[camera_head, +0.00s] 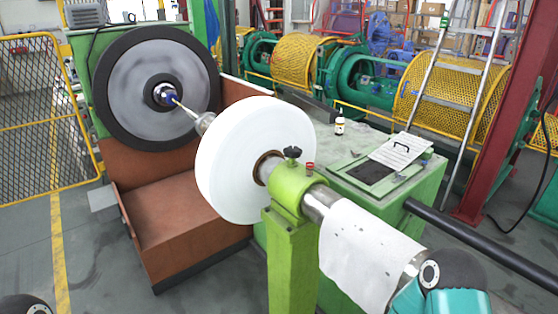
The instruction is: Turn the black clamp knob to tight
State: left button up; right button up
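The black clamp knob (292,153) stands upright on top of the green clamp block (289,186), which sits around the grey shaft on a green post (292,250). A small red knob (309,168) is beside it on the right. How tight the black knob is cannot be seen. Neither gripper shows in the head view. A teal and black part of my arm is at the bottom right, and a dark rounded part is at the bottom left corner. No gripper is seen touching the knob.
A large white reel (238,165) is on the shaft just left of the clamp. A white sheet (362,255) covers the shaft's near end. A green cabinet (418,205) stands behind, with a bottle (339,123) and a paper (398,150) on top. A dark bar (480,244) crosses at right.

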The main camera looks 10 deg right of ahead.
aim_at(292, 152)
jog(key=u, duration=0.85)
jog(key=k, duration=1.05)
jog(key=u, duration=1.05)
jog(key=i, duration=1.4)
jog(key=z, duration=1.1)
jog(key=i, duration=1.15)
jog(key=z, duration=0.9)
jog(key=i, duration=0.3)
jog(key=z, duration=0.1)
jog(key=k, duration=0.7)
jog(key=z, duration=0.2)
jog(key=i, duration=0.65)
jog(key=z, duration=0.05)
